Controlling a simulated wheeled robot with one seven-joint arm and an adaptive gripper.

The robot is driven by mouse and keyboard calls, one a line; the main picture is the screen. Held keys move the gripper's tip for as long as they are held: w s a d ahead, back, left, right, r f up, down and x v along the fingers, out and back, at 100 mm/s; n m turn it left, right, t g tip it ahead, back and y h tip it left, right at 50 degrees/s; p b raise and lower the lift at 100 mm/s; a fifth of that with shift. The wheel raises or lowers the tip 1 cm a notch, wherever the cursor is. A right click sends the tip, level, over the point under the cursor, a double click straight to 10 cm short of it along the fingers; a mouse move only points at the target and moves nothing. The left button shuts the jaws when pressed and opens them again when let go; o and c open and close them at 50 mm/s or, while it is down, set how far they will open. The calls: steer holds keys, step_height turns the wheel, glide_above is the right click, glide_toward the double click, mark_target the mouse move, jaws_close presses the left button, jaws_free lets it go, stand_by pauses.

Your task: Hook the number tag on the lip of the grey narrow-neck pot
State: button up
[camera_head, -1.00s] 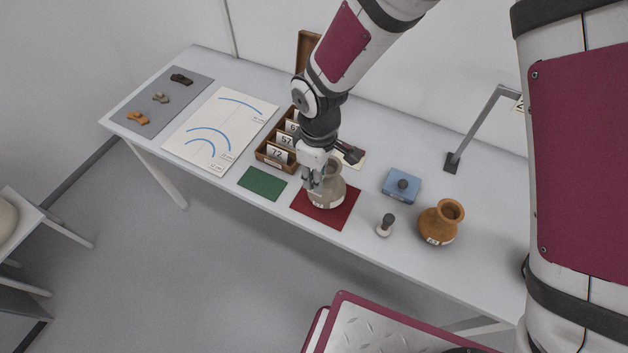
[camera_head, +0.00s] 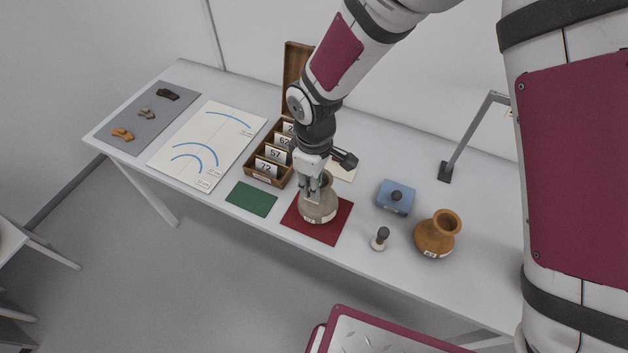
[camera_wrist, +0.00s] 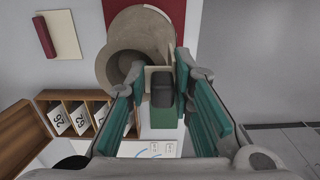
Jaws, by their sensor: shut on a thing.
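The grey narrow-neck pot (camera_head: 318,211) stands upright on a red mat (camera_head: 333,232). A pale label shows on its front. In the wrist view its round dark mouth and grey lip (camera_wrist: 112,58) face the camera at upper left. My gripper (camera_head: 312,194) is at the pot's neck, covering part of the mouth in the head view. In the wrist view its teal fingers (camera_wrist: 166,92) stand either side of a small cream tag with a dark grey block (camera_wrist: 162,90), which they hold beside the lip. The tag's number is hidden. I cannot tell whether the tag touches the lip.
A wooden box (camera_head: 264,178) of numbered cards stands left of the pot, behind a green mat (camera_head: 251,198). To the right are a small dark-handled stamp-like tool (camera_head: 380,239), a blue block (camera_head: 396,197), an orange pot (camera_head: 437,235) and a lamp-like stand (camera_head: 462,140).

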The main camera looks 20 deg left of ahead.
steer(key=o, duration=1)
steer(key=shift+c, duration=0.2)
steer(key=shift+r, duration=0.1)
step_height(320, 180, up, 12)
steer(key=shift+f, duration=0.1)
